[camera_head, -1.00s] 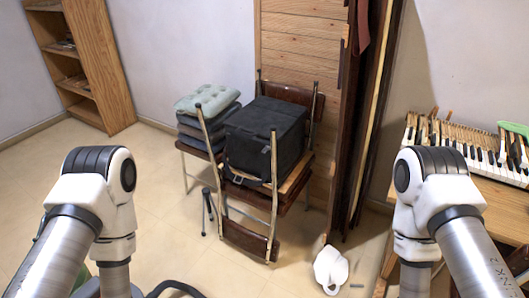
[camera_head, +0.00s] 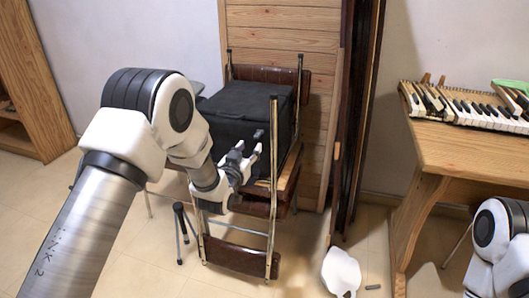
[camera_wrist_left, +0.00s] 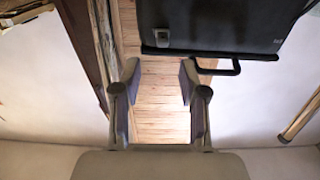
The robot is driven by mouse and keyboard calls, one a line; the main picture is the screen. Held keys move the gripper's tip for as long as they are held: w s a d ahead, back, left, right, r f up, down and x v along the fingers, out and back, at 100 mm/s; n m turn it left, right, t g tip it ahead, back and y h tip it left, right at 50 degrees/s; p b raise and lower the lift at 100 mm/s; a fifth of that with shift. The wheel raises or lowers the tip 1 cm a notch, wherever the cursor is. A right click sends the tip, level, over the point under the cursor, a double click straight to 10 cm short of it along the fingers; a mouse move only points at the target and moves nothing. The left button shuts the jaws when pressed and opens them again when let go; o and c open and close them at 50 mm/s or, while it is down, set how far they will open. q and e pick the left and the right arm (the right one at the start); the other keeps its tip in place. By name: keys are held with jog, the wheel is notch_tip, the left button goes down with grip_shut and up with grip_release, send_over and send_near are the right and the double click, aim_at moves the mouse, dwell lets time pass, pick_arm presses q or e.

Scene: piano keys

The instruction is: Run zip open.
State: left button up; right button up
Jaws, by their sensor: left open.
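A black box-shaped bag (camera_head: 247,105) stands on a brown folding chair (camera_head: 240,257). It also shows in the left wrist view (camera_wrist_left: 215,25), at the top right. A thin dark loop (camera_wrist_left: 237,69) sticks out from its edge there, close to the right-hand finger; I cannot tell whether it is a zip pull. A small grey patch (camera_wrist_left: 162,38) shows near the bag's corner. My left gripper (camera_head: 250,143) is open and empty in front of the bag. In the wrist view its fingers (camera_wrist_left: 158,76) are apart, with wood planks behind the gap. My right gripper is out of view.
The chair's metal posts (camera_head: 273,185) rise beside the bag. A wooden panel (camera_head: 280,38) stands behind it. A wooden table (camera_head: 465,152) with piano keys (camera_head: 478,108) is at the right. A white object (camera_head: 341,272) lies on the floor; a bookshelf (camera_head: 35,80) is at the left.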

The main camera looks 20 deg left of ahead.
aim_at(255, 137)
pick_arm(q)
jog(key=w, duration=0.7)
jog(key=shift+w+b, duration=0.3)
jog(key=shift+c, duration=0.4)
jog(key=shift+a, duration=0.1)
grip_shut()
